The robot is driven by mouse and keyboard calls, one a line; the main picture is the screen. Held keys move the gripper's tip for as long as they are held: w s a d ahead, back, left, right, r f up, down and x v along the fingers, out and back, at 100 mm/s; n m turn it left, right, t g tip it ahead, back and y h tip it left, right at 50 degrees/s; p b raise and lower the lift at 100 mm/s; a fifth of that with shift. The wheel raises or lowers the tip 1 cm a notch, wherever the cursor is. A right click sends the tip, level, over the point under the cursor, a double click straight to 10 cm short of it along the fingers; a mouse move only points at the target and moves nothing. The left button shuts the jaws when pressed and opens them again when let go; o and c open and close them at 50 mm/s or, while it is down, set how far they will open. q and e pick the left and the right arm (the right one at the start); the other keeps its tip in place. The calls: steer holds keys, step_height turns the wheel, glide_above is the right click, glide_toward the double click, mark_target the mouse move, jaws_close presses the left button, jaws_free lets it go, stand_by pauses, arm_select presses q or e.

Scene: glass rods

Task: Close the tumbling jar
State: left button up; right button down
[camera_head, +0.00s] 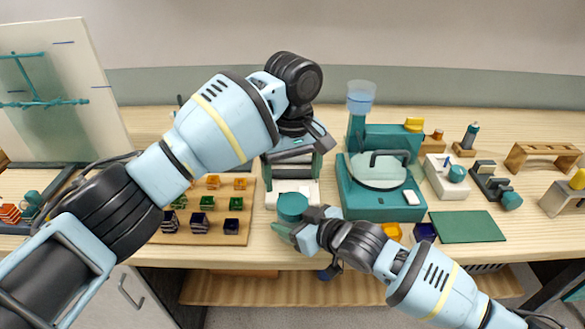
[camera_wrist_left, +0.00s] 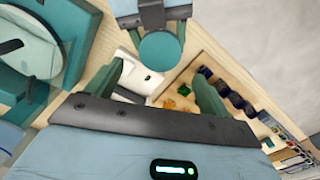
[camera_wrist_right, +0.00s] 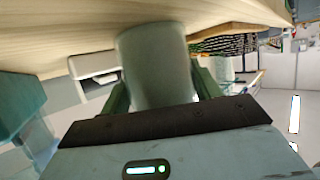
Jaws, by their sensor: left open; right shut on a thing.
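A teal cylinder, which looks like the jar, sits in my right gripper (camera_head: 297,225). Its round teal top (camera_head: 293,206) faces up in the head view and shows as a plain disc in the left wrist view (camera_wrist_left: 160,48). I cannot tell whether that disc is a lid. In the right wrist view the jar's grey-green side (camera_wrist_right: 156,65) stands between the fingers, which are shut on it. My left gripper (camera_head: 292,170) points down just behind the jar, open and empty. Its two green fingers (camera_wrist_left: 160,78) stand apart in the left wrist view, with the jar top beyond them.
A white block (camera_head: 303,192) sits under my left gripper. A wooden board (camera_head: 240,238) with coloured cubes lies to the left. A teal machine (camera_head: 375,208) with a clear round cover stands close on the right. A green mat (camera_head: 466,227) lies further right. The table's front edge is near the jar.

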mark_target(292, 202)
arm_select(q)
steer(key=shift+f, duration=3.55)
steer(key=c, duration=1)
steer(key=shift+m, duration=1.8)
steer(key=shift+c, duration=0.2)
steer(key=o, duration=1.1)
steer(key=shift+r, duration=0.1)
